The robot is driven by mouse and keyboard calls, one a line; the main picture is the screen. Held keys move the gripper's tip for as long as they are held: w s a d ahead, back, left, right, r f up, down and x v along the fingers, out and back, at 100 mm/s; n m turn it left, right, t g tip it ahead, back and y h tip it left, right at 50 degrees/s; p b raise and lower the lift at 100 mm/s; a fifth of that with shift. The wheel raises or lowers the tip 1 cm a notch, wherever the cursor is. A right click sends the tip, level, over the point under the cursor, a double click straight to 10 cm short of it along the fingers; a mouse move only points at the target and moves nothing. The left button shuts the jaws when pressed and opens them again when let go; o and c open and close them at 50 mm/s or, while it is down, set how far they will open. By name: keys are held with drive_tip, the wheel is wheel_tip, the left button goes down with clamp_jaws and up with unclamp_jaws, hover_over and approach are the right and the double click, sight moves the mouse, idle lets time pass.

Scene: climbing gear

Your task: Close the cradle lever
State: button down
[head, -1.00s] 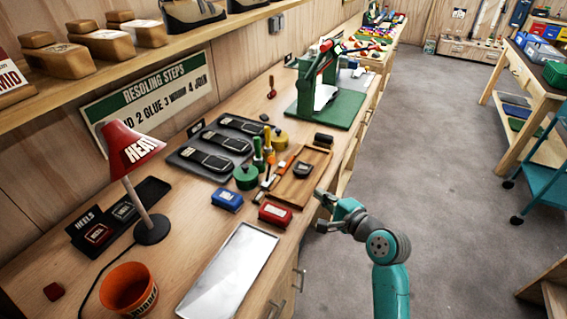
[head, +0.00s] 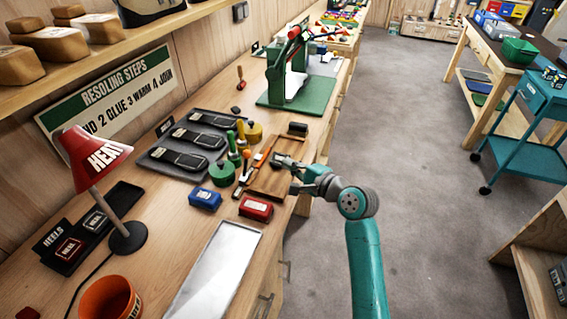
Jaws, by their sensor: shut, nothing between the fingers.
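A green cradle stand (head: 297,84) stands on a green base plate (head: 290,98) towards the far part of the bench. Its lever (head: 282,48) is a dark green and red bar slanting up to the right, with a dark tip near the top. I cannot tell how far the lever is from its closed position.
Black soles (head: 185,148), a green pot (head: 222,173), a blue box (head: 205,199) and a red box (head: 256,207) sit left of my gripper. A metal tray (head: 215,270) and a red lamp (head: 92,158) are nearer. Open floor (head: 400,130) lies right of the bench.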

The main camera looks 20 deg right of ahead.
sight(246, 164)
drive_tip(key=x, duration=0.8)
drive_tip(key=shift+a+r, duration=0.15)
drive_tip(key=shift+a, duration=0.45)
drive_tip(key=shift+a+r, duration=0.2)
drive_tip(key=shift+a, duration=0.4)
drive_tip(key=shift+a+r, duration=0.2)
drive_tip(key=shift+a, duration=0.55)
